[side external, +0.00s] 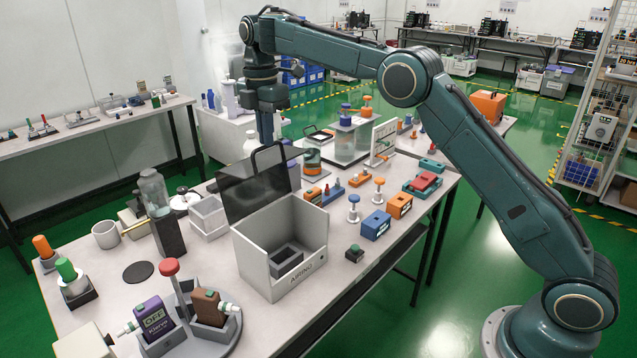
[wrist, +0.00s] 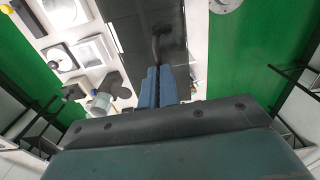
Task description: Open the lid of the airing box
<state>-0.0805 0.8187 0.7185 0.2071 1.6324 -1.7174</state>
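The airing box (side external: 312,272) is a light grey open-topped box with "AIRING" on its front, standing on the table. A small dark grey tray (side external: 287,262) sits inside it. Its dark see-through lid (side external: 240,192) stands up steeply at the back edge, so the box is open. A black loop handle (side external: 281,150) is at the lid's upper edge. My gripper (side external: 266,140) points down at the handle, seemingly behind or at it. In the wrist view the blue fingers (wrist: 159,72) are together, tips at the dark handle (wrist: 160,42). I cannot tell whether the handle is between them.
To the left stand a tall dark block with a glass jar (side external: 155,190) and a white open box (side external: 207,216). A round stand (side external: 215,345) with purple and brown testers is in front. Blue (side external: 375,226) and orange testers lie right of the box.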

